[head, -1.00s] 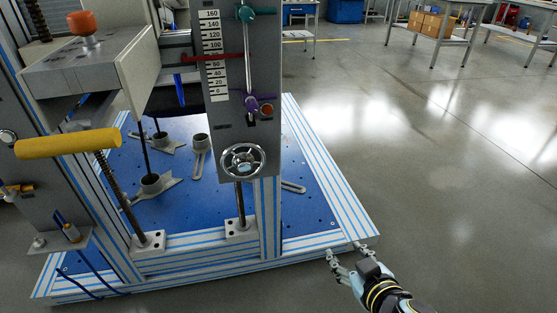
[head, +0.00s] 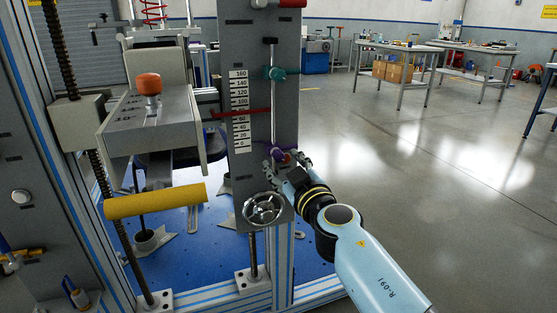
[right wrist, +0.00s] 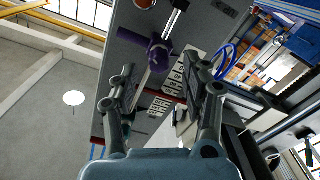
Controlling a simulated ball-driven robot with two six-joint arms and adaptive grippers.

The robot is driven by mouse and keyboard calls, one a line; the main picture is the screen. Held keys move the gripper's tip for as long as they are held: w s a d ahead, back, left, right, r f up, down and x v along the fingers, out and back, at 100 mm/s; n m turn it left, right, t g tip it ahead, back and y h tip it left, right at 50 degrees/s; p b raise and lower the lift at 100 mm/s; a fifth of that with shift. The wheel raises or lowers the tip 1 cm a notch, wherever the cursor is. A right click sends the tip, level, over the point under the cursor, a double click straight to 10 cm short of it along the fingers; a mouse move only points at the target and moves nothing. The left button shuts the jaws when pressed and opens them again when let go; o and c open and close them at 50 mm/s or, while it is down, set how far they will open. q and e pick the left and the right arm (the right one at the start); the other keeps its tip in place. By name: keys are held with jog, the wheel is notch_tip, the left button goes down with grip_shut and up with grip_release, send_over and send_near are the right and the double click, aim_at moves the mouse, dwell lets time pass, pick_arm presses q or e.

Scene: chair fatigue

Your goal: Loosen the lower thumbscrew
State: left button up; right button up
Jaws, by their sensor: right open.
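The lower thumbscrew is purple and sits low on the vertical rod beside the scale; in the head view the part of it that shows (head: 281,150) is just behind my right gripper's fingers. In the right wrist view the purple thumbscrew (right wrist: 158,54) lies beyond the fingertips, between their lines. My right gripper (head: 286,163) is open and empty, with its fingers pointing at the grey panel; both fingers show in the right wrist view (right wrist: 160,82). Whether a finger touches the thumbscrew cannot be told. The teal upper thumbscrew (head: 274,73) is higher on the rod. My left gripper is out of view.
A white scale (head: 239,110) with a red pointer (head: 228,114) is left of the rod. A chrome handwheel (head: 264,209) sits below the thumbscrew. A yellow padded bar (head: 155,200) and an orange knob (head: 148,83) stand left. Open floor lies right.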

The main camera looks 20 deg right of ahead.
aim_at(280, 159)
jog(key=shift+w, duration=1.8)
jog(key=shift+c, duration=0.2)
grip_shut()
